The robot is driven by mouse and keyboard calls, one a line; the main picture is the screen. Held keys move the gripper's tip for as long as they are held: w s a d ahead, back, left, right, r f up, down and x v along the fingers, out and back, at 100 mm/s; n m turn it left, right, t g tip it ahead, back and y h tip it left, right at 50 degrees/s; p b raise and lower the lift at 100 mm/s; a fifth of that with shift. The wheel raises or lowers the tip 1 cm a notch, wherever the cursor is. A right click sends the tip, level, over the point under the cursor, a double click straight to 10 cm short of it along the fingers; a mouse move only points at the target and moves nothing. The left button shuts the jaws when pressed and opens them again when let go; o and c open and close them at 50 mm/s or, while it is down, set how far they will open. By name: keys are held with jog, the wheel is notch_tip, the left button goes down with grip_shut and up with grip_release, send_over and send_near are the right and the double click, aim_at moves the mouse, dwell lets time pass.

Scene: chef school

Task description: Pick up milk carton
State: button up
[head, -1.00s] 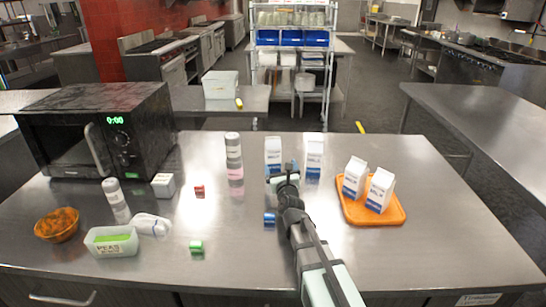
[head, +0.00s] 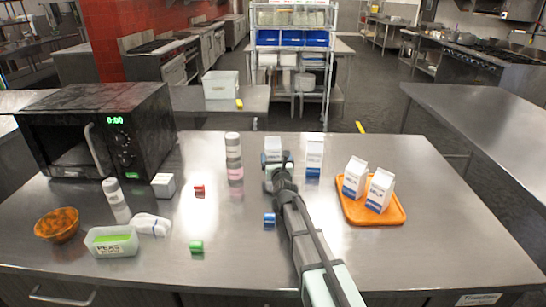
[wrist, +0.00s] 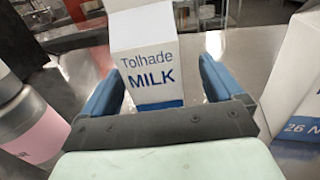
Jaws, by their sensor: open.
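A white milk carton with a blue base (wrist: 152,75) stands upright in the wrist view, between the two blue fingers of my gripper (wrist: 155,90). The gripper is open around its lower part. In the head view the same carton (head: 273,143) stands behind my gripper (head: 277,160), which hides its lower part. A second milk carton (head: 314,155) stands just to the right; part of it shows at the right edge of the wrist view (wrist: 298,85). Two more milk cartons (head: 355,176) (head: 380,191) stand on an orange tray (head: 359,215).
A pink-and-grey bottle (head: 234,157) stands close left of the gripper, also in the wrist view (wrist: 25,120). A blue can (head: 269,219) lies near my arm. A microwave (head: 100,130), small boxes and bowls occupy the left. The counter's front right is clear.

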aim_at(272, 152)
jog(key=w, duration=0.1)
jog(key=w+a, duration=0.1)
jog(key=w, duration=0.2)
jog(key=shift+w+a+f, duration=0.15)
jog(key=shift+w+a, duration=0.1)
jog(key=shift+w, duration=0.15)
jog(key=c, duration=1.4)
